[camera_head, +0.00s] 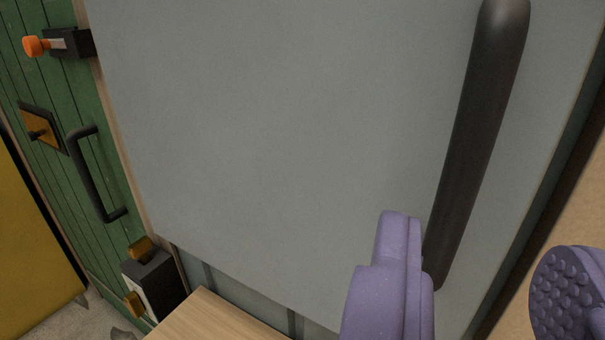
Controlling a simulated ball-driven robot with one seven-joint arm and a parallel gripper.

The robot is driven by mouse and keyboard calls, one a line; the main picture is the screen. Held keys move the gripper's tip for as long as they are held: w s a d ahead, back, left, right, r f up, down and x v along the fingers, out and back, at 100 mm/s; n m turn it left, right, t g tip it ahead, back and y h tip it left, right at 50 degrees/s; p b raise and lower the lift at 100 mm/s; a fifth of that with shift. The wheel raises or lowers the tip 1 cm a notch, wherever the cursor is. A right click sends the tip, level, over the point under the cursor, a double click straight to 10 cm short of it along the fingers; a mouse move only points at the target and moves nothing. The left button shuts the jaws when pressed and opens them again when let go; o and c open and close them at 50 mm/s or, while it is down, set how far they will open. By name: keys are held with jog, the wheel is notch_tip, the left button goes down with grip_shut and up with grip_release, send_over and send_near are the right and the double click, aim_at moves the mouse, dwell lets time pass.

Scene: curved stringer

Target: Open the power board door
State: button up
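The power board door appears to be the large flat grey panel (270,130) that fills the middle of the view. A long dark bar handle (478,140) runs down its right side, slightly tilted. My gripper (475,285) is at the bottom right with its two purple fingers spread wide apart. The left finger overlaps the lower end of the handle in the picture, and the right finger is to the right of it. I see nothing held between them. I cannot tell whether a finger touches the handle.
On the left is a green plank door (100,190) with a dark pull handle (92,180) and an orange-knobbed latch (58,45). A yellow panel (35,250) stands at the far left. A wooden surface (215,322) and a black box (155,285) are below the grey panel.

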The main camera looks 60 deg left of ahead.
aim_at(462, 190)
jog(key=b+x, duration=0.1)
jog(key=x, duration=0.4)
jog(key=shift+w+a+f, duration=0.1)
jog(key=shift+w+a, duration=0.15)
jog(key=shift+a, duration=0.1)
jog(key=shift+w+a, duration=0.4)
jog(key=shift+w, duration=0.1)
jog(key=shift+c, duration=0.3)
grip_shut()
